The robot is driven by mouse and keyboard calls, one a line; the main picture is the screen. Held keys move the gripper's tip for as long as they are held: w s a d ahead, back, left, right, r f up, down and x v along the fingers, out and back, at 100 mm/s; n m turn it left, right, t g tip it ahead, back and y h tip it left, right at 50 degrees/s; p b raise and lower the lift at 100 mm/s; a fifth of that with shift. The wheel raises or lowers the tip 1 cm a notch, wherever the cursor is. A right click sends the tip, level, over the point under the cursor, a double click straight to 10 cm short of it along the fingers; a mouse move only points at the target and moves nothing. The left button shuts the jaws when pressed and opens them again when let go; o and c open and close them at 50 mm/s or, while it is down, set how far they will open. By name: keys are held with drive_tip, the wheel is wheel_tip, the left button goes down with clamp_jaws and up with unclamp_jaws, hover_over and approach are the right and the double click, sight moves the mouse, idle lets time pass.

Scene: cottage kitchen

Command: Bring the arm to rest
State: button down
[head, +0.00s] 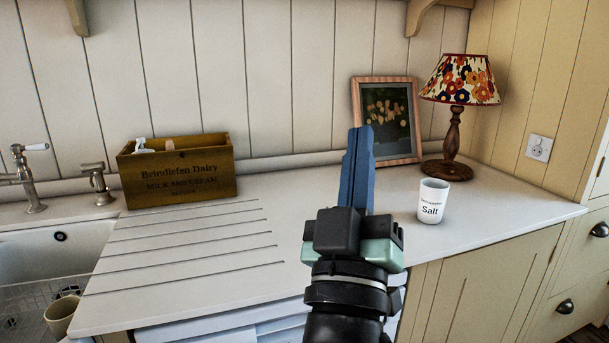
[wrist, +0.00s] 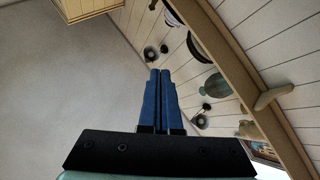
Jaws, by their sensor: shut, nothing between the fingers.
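My gripper (head: 361,135) stands in front of the counter in the head view, its blue fingers pointing up. The fingers are together and hold nothing. In the wrist view my gripper (wrist: 160,75) also shows its two blue fingers side by side, with only a thin line between them. My arm comes up from the bottom of the head view and covers part of the counter's front edge.
The white counter (head: 240,290) carries a wooden dairy crate (head: 178,185), a salt pot (head: 432,205), a framed picture (head: 405,150) and a lamp (head: 457,100). A sink (head: 25,255) with a mug (head: 62,316) lies left. A wall shelf (wrist: 235,65) shows in the wrist view.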

drive_tip(key=s+a+r+m+t+y+p, duration=0.1)
drive_tip(key=s+a+r+m+t+y, duration=0.3)
drive_tip(key=s+r, duration=0.95)
wheel_tip(320, 180, up, 17)
drive_tip(key=w+a+n+g+p, duration=0.1)
drive_tip(key=p, duration=1.6)
drive_tip(key=shift+w+a+g+y, duration=0.3)
drive_tip(key=shift+a+g+y, duration=0.1)
